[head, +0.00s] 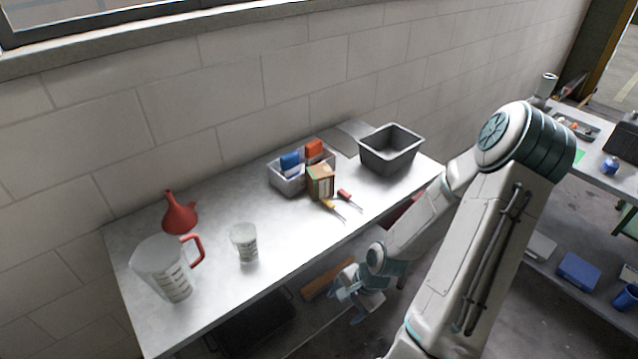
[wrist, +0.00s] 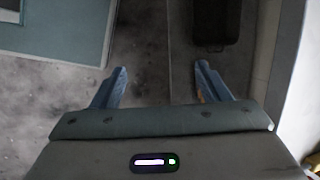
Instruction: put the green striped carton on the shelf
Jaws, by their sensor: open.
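A small brown carton (head: 321,182) with some green at its top edge stands upright on the metal table (head: 215,265), in front of a grey bin. Its stripes are too small to make out clearly. My gripper (head: 346,308) hangs beyond the table's front edge, lower than the tabletop and apart from the carton. In the wrist view my gripper (wrist: 162,68) is open and empty, with grey floor below it. A lower shelf (head: 318,337) shows partly under the table, and the right bench has a lower shelf (head: 552,257). The carton is not in the wrist view.
A grey bin (head: 289,183) holds blue and orange things behind the carton. Screwdrivers (head: 338,211) lie in front of it. A dark tub (head: 391,150) stands right. A red funnel (head: 179,214), a jug (head: 168,270) and a cup (head: 244,243) stand left.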

